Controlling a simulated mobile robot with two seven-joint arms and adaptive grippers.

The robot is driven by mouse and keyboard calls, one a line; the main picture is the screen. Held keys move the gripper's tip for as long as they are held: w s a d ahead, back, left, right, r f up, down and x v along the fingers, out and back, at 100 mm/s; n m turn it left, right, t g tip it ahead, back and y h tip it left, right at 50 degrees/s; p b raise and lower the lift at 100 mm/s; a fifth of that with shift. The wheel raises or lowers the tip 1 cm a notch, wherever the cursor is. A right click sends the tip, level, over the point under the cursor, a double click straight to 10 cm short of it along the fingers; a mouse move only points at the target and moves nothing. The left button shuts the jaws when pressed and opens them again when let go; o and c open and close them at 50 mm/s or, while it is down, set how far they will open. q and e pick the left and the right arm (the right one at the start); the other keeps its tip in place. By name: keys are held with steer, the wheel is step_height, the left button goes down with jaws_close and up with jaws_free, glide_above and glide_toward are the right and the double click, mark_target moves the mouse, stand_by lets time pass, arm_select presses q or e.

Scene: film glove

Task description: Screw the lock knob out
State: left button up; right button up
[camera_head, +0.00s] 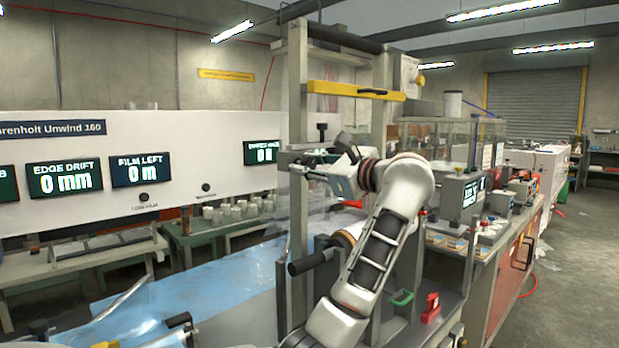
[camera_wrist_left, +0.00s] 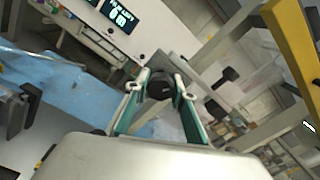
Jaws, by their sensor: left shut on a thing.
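In the left wrist view, a dark round knob (camera_wrist_left: 160,86) sits between the two fingertips of my left gripper (camera_wrist_left: 160,92). It looks like the lock knob, and the green-sided fingers are shut on it from both sides. In the head view, my left gripper (camera_head: 328,178) is at the grey upright post (camera_head: 297,130) of the film stand. The knob itself is hard to make out there behind the fingers. How far its thread is out cannot be seen. My right gripper is in neither view.
A black T-shaped handle (camera_head: 322,128) stands just above the gripper. A yellow bar (camera_head: 350,90) crosses the frame higher up. Blue film (camera_head: 200,290) lies low at the left. A dark roller end (camera_head: 307,262) sticks out below the gripper.

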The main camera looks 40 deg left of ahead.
arm_select(q)
steer(key=shift+w+f+n+b, duration=0.1)
steer(key=shift+f+n+b, duration=0.25)
steer(key=shift+n, duration=0.15)
steer(key=shift+n+b, duration=0.35)
steer(key=shift+n, duration=0.15)
steer(key=shift+r+n+b, duration=0.1)
steer(key=shift+n+b, duration=0.5)
steer(key=shift+n, duration=0.2)
steer(key=shift+r+n+b, duration=0.15)
steer(key=shift+n+b, duration=0.5)
steer(key=shift+n, duration=0.35)
steer(key=shift+r+n+b, duration=0.15)
steer(key=shift+n+b, duration=0.25)
steer(key=shift+n, duration=0.4)
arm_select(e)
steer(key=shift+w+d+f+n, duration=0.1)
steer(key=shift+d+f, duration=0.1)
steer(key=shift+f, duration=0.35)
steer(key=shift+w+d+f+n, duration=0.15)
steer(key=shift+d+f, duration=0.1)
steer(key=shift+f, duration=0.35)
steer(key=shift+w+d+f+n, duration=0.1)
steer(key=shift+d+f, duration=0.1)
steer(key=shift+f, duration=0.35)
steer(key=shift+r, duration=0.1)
arm_select(q)
steer(key=o, duration=1.1)
